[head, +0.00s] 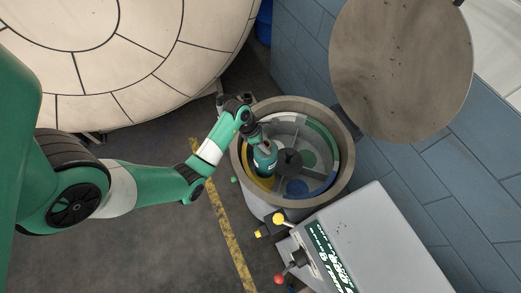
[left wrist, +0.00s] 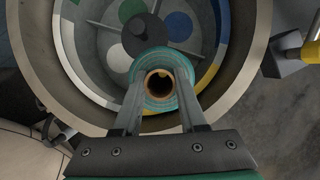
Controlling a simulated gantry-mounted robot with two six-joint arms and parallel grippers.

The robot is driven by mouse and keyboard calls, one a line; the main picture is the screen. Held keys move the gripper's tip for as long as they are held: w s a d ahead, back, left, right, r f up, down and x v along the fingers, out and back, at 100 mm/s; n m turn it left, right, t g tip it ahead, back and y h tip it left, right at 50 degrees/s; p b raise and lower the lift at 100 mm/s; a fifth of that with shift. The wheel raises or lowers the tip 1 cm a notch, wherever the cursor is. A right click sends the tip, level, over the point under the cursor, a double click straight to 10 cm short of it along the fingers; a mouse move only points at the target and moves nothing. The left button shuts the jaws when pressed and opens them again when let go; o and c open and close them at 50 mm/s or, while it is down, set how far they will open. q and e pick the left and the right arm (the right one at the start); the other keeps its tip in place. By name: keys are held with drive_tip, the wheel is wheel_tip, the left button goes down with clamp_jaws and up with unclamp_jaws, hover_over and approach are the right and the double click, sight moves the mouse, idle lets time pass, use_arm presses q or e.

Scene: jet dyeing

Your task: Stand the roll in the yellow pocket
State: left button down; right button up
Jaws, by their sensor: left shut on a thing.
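The roll (head: 265,158) is teal with a hollow brown core. My left gripper (head: 258,143) is shut on it at its upper end and holds it inside the round tub. In the left wrist view the roll (left wrist: 160,83) sits between the two fingers, seen end-on. The yellow pocket (head: 257,178) is at the left side of the tub, right by the roll's lower part. A bit of the yellow pocket (left wrist: 207,77) shows beside the roll in the left wrist view. The roll's bottom end is hidden, so I cannot tell whether it touches the floor. My right gripper is not in view.
The tub (head: 345,150) has a thick rim, a dark central hub (head: 288,161) and dividers between coloured pockets. Its round lid (head: 400,65) stands open behind. A grey control box (head: 370,240) with levers is in front. A large pale vessel (head: 130,50) is at upper left.

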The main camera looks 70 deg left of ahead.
use_arm(q)
wheel_tip(320, 180, down, 14)
drive_tip(key=b, duration=0.6)
drive_tip(key=shift+s+f, duration=0.15)
drive_tip(key=shift+f, duration=0.1)
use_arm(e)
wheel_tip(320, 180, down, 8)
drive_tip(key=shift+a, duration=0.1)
use_arm(q)
drive_tip(key=shift+f, duration=0.2)
drive_tip(key=shift+c, duration=2.3)
unclamp_jaws()
drive_tip(key=p+v, duration=0.5)
drive_tip(key=v, duration=0.6)
drive_tip(key=shift+s+a+r, duration=0.1)
drive_tip(key=shift+a+r, duration=0.05)
drive_tip(key=shift+r, duration=0.15)
drive_tip(key=shift+s+r, duration=0.2)
drive_tip(key=shift+r, duration=0.1)
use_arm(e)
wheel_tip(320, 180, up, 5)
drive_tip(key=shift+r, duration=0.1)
